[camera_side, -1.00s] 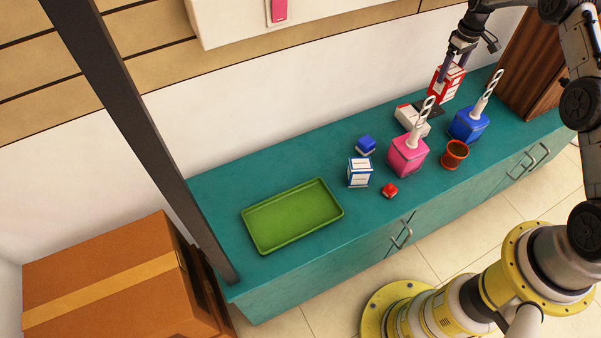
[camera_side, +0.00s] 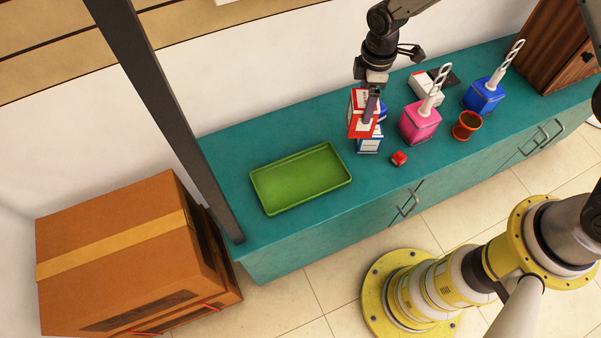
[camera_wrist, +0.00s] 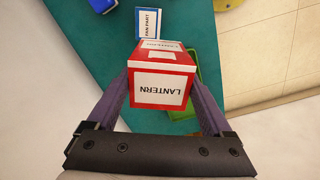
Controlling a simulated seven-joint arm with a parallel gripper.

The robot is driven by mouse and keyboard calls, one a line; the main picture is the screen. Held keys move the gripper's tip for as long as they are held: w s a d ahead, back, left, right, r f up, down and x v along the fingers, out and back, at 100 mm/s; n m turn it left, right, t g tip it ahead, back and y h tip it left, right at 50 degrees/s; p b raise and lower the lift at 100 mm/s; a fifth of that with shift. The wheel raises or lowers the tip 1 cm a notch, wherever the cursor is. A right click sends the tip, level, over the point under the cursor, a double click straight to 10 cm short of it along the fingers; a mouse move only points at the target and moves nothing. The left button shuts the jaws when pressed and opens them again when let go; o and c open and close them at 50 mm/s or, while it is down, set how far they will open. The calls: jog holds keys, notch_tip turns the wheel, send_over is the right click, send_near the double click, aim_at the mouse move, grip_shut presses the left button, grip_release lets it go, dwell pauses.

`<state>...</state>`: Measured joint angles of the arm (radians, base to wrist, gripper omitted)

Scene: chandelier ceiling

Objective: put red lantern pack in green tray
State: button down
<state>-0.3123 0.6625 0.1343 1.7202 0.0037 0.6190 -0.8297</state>
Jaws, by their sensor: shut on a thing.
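The red lantern pack (camera_side: 359,125) is a red box with white panels, one reading LANTERN in the wrist view (camera_wrist: 161,88). My gripper (camera_side: 369,105) is shut on it, one finger on each side, and holds it above the counter. In the side view the pack overlaps the blue-and-white box behind it. The green tray (camera_side: 256,190) lies empty on the left part of the teal counter, to the left of the pack. In the wrist view a part of the tray (camera_wrist: 196,68) shows behind the pack; the rest is hidden.
A blue-and-white box (camera_side: 369,146) and a small red item (camera_side: 399,158) stand right of the tray. Farther right are a pink holder (camera_side: 420,124), an orange pot (camera_side: 467,126), a white box (camera_side: 426,88) and a blue holder (camera_side: 484,97). A dark post (camera_side: 190,140) rises left of the tray.

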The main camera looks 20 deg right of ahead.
jog(key=s+a+n, duration=0.5)
jog(key=s+a, duration=0.4)
jog(key=s, duration=0.3)
jog(key=w+a+f, duration=0.7)
jog(key=w+f, duration=0.3)
jog(key=f, duration=0.2)
jog(key=shift+w+a+f, duration=0.2)
jog(key=shift+w+a, duration=0.2)
jog(key=shift+f, duration=0.15)
grip_release()
